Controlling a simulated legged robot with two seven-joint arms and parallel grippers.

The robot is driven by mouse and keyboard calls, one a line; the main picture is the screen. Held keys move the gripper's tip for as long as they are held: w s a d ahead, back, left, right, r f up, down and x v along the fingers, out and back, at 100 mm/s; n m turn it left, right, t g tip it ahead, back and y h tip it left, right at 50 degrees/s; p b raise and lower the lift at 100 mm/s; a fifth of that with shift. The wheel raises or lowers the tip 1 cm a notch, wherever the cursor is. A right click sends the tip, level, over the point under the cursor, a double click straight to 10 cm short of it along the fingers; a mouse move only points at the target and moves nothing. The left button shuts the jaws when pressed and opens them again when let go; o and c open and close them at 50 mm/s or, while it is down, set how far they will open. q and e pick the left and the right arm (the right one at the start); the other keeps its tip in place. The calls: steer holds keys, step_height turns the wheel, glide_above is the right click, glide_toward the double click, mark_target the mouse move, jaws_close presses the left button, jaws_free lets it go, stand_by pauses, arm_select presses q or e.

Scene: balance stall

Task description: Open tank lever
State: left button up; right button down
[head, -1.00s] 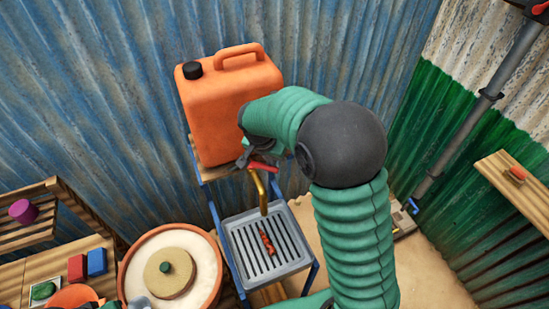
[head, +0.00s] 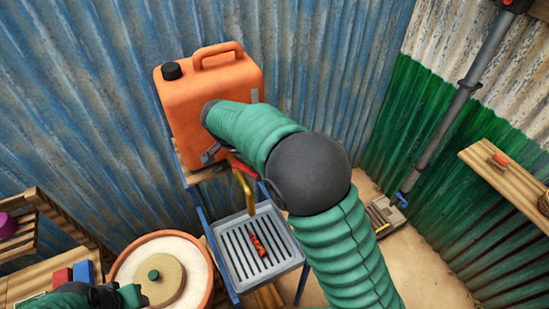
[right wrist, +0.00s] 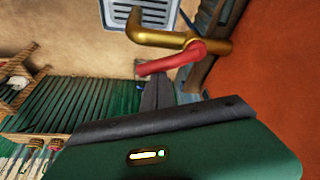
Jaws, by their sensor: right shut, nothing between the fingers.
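The orange tank (head: 185,100) stands on a stand against the blue wall. Its brass tap (head: 250,190) points down over a grey slatted tray. The red lever (right wrist: 172,60) sits on the brass tap in the right wrist view and sticks out sideways; in the head view it is mostly hidden by my arm. My right gripper (head: 212,155) is at the tank's lower front, beside the tap. Its fingers (right wrist: 170,92) are shut and empty, close to the lever; I cannot tell if they touch. My left gripper (head: 130,295) is low at the left, over the clay pot.
The grey tray (head: 285,262) under the tap holds a small red-orange item. A clay pot (head: 207,280) with a round lid stands left of the stand. Wooden shelves are at the left edge, and a wooden ledge (head: 510,180) is on the green wall at right.

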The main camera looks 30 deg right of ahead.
steer(key=shift+s+a+m+g, duration=0.3)
steer(key=shift+a+m, duration=0.25)
steer(key=shift+m, duration=0.45)
steer(key=shift+a+b, duration=0.2)
steer(key=shift+b, duration=0.1)
steer(key=shift+s, duration=0.1)
